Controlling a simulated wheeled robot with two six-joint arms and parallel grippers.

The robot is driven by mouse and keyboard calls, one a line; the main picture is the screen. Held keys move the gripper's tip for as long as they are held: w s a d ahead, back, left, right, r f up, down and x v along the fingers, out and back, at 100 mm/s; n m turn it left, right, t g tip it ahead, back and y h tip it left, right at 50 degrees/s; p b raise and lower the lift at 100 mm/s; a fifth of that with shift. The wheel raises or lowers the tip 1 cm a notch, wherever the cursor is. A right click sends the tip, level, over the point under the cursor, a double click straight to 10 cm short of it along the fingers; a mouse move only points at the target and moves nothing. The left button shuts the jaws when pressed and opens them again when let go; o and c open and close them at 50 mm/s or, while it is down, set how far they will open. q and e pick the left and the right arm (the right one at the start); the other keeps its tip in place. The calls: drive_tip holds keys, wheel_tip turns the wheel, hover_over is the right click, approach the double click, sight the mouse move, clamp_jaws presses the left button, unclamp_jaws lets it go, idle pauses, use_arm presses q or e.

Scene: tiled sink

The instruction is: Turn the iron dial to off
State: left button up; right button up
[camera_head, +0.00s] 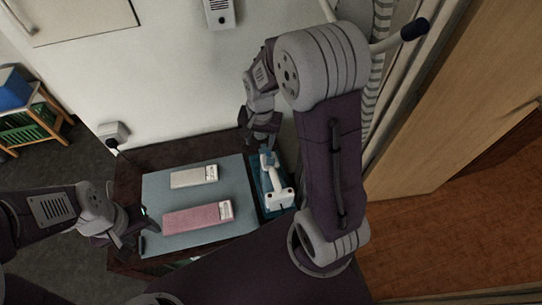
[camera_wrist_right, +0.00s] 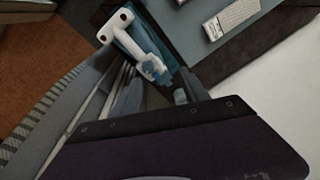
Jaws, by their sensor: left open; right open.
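The white and blue iron (camera_head: 276,188) rests on a teal base (camera_head: 262,208) at the right end of the dark table. It also shows in the right wrist view (camera_wrist_right: 122,42). My right gripper (camera_head: 262,146) is open and empty, just beyond the iron's far end, its fingers pointing down toward it. In the right wrist view the fingers (camera_wrist_right: 160,88) lie close to the iron's blue part; I cannot tell if they touch. The dial is too small to make out, so its setting is unclear. My left gripper (camera_head: 146,232) is open and empty at the left edge of the ironing mat.
A grey-blue mat (camera_head: 160,189) covers most of the dark table (camera_head: 140,158). A white folded item (camera_head: 192,177) and a pink one (camera_head: 192,217) lie on it. A wall socket with a plug (camera_head: 113,132) is behind left. A striped curtain and wooden door (camera_head: 450,110) are at right.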

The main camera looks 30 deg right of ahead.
sight(271, 159)
drive_tip(key=shift+m+g, duration=0.7)
drive_tip(key=shift+m, duration=0.2)
drive_tip(key=d+f, duration=0.1)
drive_tip(key=f, duration=0.1)
drive_tip(key=w+d+f, duration=0.1)
drive_tip(key=d+f, duration=0.2)
drive_tip(key=f, duration=0.1)
drive_tip(key=shift+w+d+f+p, duration=0.15)
drive_tip(key=shift+w+d+p, duration=0.05)
drive_tip(key=shift+d+p, duration=0.15)
wheel_tip(271, 159, down, 8)
drive_tip(key=shift+a+r+p, duration=0.1)
drive_tip(key=shift+r+p, duration=0.15)
drive_tip(key=shift+p, duration=0.2)
drive_tip(key=shift+f, duration=0.5)
clamp_jaws()
